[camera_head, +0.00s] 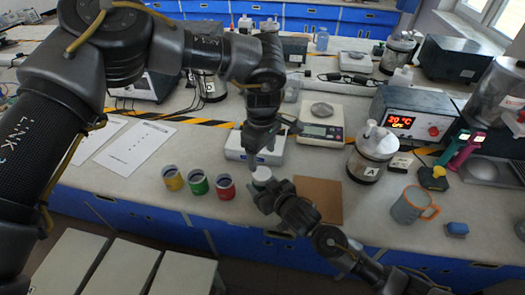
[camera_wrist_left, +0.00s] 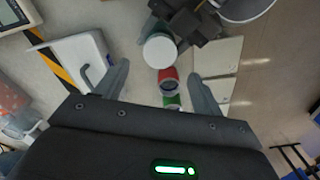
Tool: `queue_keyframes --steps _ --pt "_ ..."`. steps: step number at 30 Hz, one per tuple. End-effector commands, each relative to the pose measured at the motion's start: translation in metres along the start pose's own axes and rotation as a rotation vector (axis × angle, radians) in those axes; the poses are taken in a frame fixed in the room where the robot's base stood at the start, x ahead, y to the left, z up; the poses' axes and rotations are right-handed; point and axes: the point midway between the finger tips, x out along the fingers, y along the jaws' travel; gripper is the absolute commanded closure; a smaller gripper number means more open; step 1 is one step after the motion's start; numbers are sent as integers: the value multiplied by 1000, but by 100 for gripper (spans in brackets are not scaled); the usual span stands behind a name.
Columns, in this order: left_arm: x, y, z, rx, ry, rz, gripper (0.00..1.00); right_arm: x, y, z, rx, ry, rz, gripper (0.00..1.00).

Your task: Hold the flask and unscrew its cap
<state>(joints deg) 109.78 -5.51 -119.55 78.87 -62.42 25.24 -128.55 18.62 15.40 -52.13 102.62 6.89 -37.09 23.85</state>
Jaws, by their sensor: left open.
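The flask, with a round white cap (camera_head: 262,173), stands near the front of the bench. The cap also shows in the left wrist view (camera_wrist_left: 159,51). My left gripper (camera_head: 267,158) is open and empty above the flask, pointing down. In the left wrist view its fingers (camera_wrist_left: 160,88) are wide apart, with the cap beyond them and not between the tips. My right gripper (camera_head: 268,192) is at the flask's body from the front; it also shows dark beside the flask in the left wrist view (camera_wrist_left: 186,22). It hides most of the body, and whether its jaws press on it is unclear.
Red (camera_head: 225,186), green (camera_head: 198,183) and yellow (camera_head: 172,178) cans stand left of the flask. A brown square mat (camera_head: 318,198) lies to the right. Behind are a scale (camera_head: 321,122) and a white device (camera_head: 237,146). A jar marked A (camera_head: 370,157) and a mug (camera_head: 411,205) stand further right.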

Motion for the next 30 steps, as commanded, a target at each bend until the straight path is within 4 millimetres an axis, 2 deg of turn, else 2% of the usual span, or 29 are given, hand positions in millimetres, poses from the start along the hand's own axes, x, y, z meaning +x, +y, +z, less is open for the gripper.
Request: queue_keyframes --steps 9,15,27,30 --pt "47 0 0 -2 -1 -2 32 0 0 0 0 1 0 100" --pt "68 0 0 -4 0 -1 32 0 0 0 0 1 0 100" --pt "76 0 0 -4 0 0 32 0 0 0 0 1 0 100" --pt "76 0 0 -4 0 0 45 0 0 0 0 1 0 100"
